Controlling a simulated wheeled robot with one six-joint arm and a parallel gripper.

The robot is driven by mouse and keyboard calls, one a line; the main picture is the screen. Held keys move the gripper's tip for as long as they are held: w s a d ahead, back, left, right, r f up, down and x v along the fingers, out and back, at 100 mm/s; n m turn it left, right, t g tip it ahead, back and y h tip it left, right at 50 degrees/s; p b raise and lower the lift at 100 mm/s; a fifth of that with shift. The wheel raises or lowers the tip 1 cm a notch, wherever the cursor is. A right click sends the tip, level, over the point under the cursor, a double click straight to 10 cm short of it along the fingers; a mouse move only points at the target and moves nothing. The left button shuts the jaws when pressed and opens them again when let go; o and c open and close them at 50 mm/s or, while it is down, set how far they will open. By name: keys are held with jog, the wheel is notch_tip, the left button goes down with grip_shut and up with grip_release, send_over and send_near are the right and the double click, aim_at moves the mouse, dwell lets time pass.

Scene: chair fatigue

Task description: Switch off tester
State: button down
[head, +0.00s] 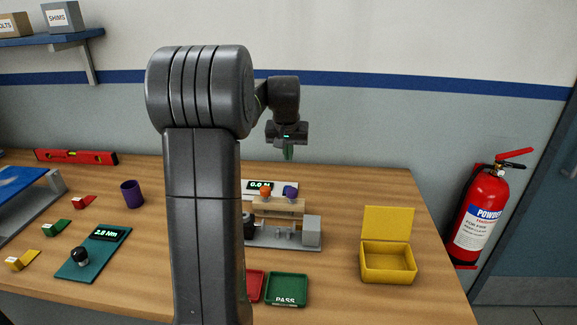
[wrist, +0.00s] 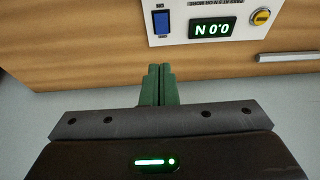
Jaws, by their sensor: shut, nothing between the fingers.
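The tester stands mid-table in the head view, partly hidden behind my arm. It has a pale panel with a lit display (head: 260,185) reading 0.0 N and a grey fixture (head: 311,232) in front. In the wrist view the white panel (wrist: 180,35) appears upside down, with a blue rocker switch (wrist: 161,22), the display (wrist: 212,30) and a round yellow button (wrist: 262,17). My gripper (head: 288,153) is raised above the tester. Its green fingers (wrist: 159,72) are together and empty, apart from the switch. I cannot tell the switch's position.
A green PASS tray (head: 287,289), a red tray (head: 255,284) and an open yellow box (head: 388,262) lie in front and right. A purple cup (head: 131,194) stands left.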

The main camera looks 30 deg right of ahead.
jog(key=x, duration=0.5)
jog(key=p+x, duration=0.1)
jog(key=x, duration=0.5)
jog(key=shift+s+f, duration=0.2)
jog(key=shift+f, duration=0.8)
jog(key=shift+w+f, duration=0.15)
jog(key=shift+f, duration=0.1)
jog(key=shift+a+f+b, duration=0.1)
jog(key=shift+f+b, duration=0.05)
jog(key=shift+b, duration=0.15)
jog(key=shift+s+a, duration=0.1)
jog(key=shift+s, duration=0.2)
jog(key=shift+s+a, duration=0.3)
jog(key=shift+s, duration=0.2)
